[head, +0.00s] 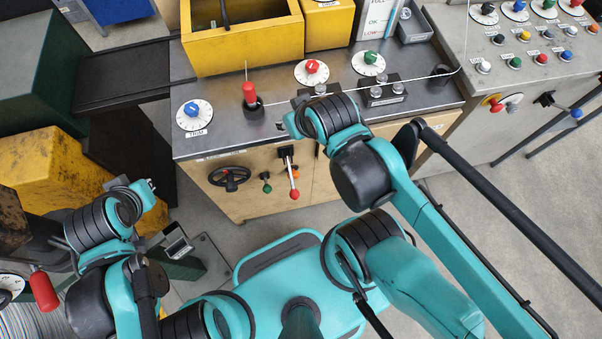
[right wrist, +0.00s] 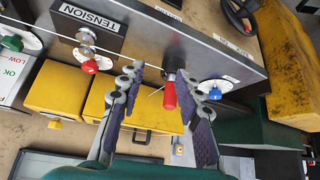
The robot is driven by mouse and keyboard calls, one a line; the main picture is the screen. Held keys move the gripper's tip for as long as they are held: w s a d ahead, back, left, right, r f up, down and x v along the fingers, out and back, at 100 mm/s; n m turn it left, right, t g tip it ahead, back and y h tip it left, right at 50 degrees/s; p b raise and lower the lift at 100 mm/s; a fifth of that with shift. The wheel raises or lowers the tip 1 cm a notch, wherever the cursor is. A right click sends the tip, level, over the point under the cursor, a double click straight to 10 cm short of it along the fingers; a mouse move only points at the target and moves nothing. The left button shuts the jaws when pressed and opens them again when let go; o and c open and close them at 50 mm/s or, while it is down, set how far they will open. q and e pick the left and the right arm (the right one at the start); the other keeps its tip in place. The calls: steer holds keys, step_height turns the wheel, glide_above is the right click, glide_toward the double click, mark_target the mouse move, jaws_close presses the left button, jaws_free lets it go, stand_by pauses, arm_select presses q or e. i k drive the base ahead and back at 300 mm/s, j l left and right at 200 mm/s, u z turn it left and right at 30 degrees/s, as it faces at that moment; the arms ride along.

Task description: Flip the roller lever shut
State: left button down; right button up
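A red-handled lever (head: 250,95) stands upright in a black base on the grey bench top, with a thin rod above it; I take it as the roller lever, but no label confirms this. In the right wrist view the red handle (right wrist: 169,95) shows between the fingers of my right gripper (right wrist: 162,80), which is open. I cannot tell whether either finger touches it. In the head view my right gripper (head: 284,124) is right of the lever, over the bench's front edge. My left gripper (head: 146,188) is at lower left, away from the bench; its finger opening is unclear.
A thin white wire (head: 400,84) runs along the bench past metal posts. Dials (head: 194,114), yellow bins (head: 240,45) and a TENSION plate (right wrist: 88,22) are nearby. The cabinet front has a red-knobbed lever (head: 293,192) and a black handwheel (head: 229,178). Another red handle (head: 43,291) is at far left.

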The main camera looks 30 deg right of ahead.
mark_target(295, 194)
steer(key=k+j+z, duration=0.1)
steer(key=k+z, duration=0.15)
steer(key=k, duration=0.9)
steer(key=k+l+z, duration=0.25)
steer(key=k, duration=0.9)
steer(key=i+j, duration=0.1)
steer(key=i, duration=0.8)
